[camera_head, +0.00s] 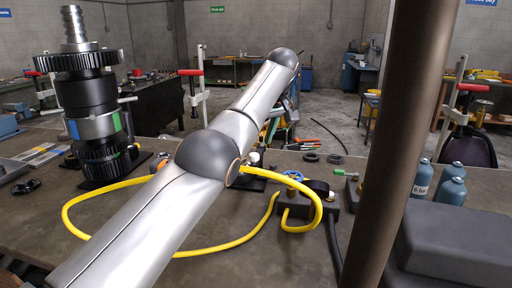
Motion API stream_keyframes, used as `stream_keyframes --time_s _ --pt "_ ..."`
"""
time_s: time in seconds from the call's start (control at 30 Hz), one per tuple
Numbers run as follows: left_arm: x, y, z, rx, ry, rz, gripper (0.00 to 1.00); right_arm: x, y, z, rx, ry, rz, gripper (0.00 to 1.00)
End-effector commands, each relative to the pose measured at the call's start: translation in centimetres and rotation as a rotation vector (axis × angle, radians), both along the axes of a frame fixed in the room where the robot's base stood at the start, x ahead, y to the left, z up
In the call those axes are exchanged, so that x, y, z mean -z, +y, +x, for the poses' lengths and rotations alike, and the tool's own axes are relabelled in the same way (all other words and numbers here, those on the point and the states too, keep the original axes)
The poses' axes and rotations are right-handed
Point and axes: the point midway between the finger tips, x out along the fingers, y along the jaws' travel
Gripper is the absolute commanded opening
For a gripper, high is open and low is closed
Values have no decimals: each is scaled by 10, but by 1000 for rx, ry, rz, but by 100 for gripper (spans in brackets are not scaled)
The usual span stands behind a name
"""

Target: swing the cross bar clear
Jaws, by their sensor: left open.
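A tall transmission assembly (92,115) stands upright at the left of the bench, with a splined silver shaft, a dark toothed gear and a light ring with blue and green patches. A short light rod (127,100) sticks out from its right side. I cannot tell for certain which part is the cross bar. My left arm reaches from the bottom left across the middle. My left gripper (291,107) is far out beyond the forearm, right of the assembly and apart from it; it is small and mostly hidden. My right gripper does not show.
A yellow hose (235,243) loops over the bench (120,225) under my arm to a dark valve block (320,206) with a blue handwheel. A brown post (388,150) blocks the right side. Blue bottles (450,190) and a grey case (455,240) stand right. Red-handled clamps (200,90) rise behind.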

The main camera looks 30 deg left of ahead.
Motion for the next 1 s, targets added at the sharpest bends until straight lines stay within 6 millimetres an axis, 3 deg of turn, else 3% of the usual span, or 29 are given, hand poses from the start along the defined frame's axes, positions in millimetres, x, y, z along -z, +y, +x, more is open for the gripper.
stream_keyframes --time_s 0.03,0.1,0.33,1.0 --pt "-17 -5 -1 2 -3 0 66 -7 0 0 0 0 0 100" --pt "-30 -11 -4 2 -3 0 66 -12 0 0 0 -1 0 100" --pt "-63 -24 -9 1 0 1 66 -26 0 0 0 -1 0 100" --pt "-69 -27 -11 0 0 1 66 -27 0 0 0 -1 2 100"
